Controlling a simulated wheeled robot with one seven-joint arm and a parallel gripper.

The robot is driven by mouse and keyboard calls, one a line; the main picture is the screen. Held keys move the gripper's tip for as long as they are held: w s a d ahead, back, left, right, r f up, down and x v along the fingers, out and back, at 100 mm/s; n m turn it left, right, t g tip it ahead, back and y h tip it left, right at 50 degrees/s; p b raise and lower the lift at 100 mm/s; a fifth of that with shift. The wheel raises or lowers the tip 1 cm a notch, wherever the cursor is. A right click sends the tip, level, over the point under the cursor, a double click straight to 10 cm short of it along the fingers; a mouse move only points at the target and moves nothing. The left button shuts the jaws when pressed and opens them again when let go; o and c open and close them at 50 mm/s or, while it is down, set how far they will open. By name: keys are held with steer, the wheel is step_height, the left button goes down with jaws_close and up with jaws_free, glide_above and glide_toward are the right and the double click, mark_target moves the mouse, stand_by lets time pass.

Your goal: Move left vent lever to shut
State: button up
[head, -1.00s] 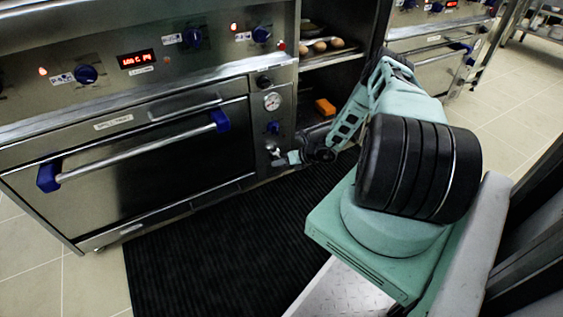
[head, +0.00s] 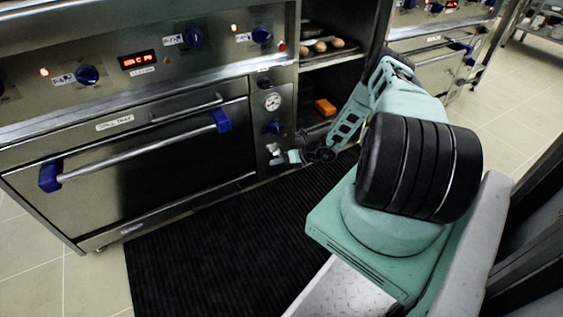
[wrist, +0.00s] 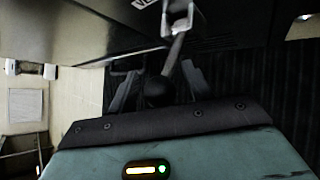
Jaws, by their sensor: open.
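The left vent lever (wrist: 174,52) shows in the wrist view as a pale shaft running down from a metal bracket to a dark rounded end. My gripper (wrist: 158,70) is open, with one finger on each side of the dark end. Whether either finger touches it I cannot tell. In the head view my gripper (head: 292,157) is low at the oven's right-hand panel, below the blue knob (head: 272,127). There the lever is small and largely unclear beside the gripper.
The oven door (head: 150,150) with its long handle is left of the panel. A round gauge (head: 272,101) sits above the knob. An open shelf with an orange block (head: 325,107) is to the right. A black ribbed mat (head: 220,250) covers the floor in front.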

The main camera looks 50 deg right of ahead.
steer(key=p+v, duration=0.5)
steer(key=v, duration=1.2)
steer(key=shift+s, duration=0.2)
steer(key=shift+r, duration=0.1)
